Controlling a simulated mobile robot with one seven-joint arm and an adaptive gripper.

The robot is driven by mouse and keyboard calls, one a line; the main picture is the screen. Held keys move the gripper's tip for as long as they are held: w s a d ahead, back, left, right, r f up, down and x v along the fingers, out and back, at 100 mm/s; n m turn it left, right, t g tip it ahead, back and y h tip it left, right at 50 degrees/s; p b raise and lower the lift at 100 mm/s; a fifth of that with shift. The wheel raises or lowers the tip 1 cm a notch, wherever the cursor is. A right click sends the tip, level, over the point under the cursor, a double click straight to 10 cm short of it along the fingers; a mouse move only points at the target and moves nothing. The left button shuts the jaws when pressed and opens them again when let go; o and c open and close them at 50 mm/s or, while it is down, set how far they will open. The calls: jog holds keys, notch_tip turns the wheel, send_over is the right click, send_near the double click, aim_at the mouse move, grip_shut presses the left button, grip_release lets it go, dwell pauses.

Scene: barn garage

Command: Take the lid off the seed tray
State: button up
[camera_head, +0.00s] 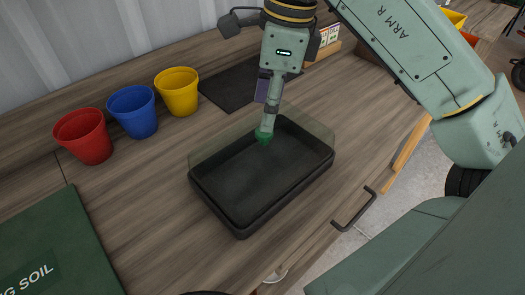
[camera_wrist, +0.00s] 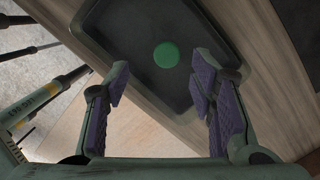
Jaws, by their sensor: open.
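The black seed tray (camera_head: 241,230) rests on the wooden workbench, with a clear, faintly green lid (camera_head: 212,148) over it. A green knob (camera_head: 264,138) stands on the lid; in the wrist view the knob (camera_wrist: 166,55) shows as a round disc over the dark tray. My gripper (camera_head: 267,110) is above the lid, pointing down. One fingertip overlaps the knob in the head view; I cannot tell whether they touch. In the wrist view my gripper (camera_wrist: 161,74) is open, its purple pads on either side of the knob's line, and nothing is between them.
Red (camera_head: 83,136), blue (camera_head: 133,111) and yellow (camera_head: 177,91) pots stand in a row at the back left. A green soil bag (camera_head: 50,245) lies at the front left. A dark mat (camera_head: 228,88) lies behind the tray. The bench around the tray is mostly clear.

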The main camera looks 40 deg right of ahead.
aim_at(264, 148)
jog(key=f+b, duration=0.1)
jog(key=f, duration=0.1)
jog(key=f+b, duration=0.1)
jog(key=f, duration=0.1)
jog(key=w+f+b, duration=0.1)
jog(key=f, duration=0.2)
jog(key=shift+d, duration=0.1)
jog(key=shift+c, duration=0.2)
grip_shut()
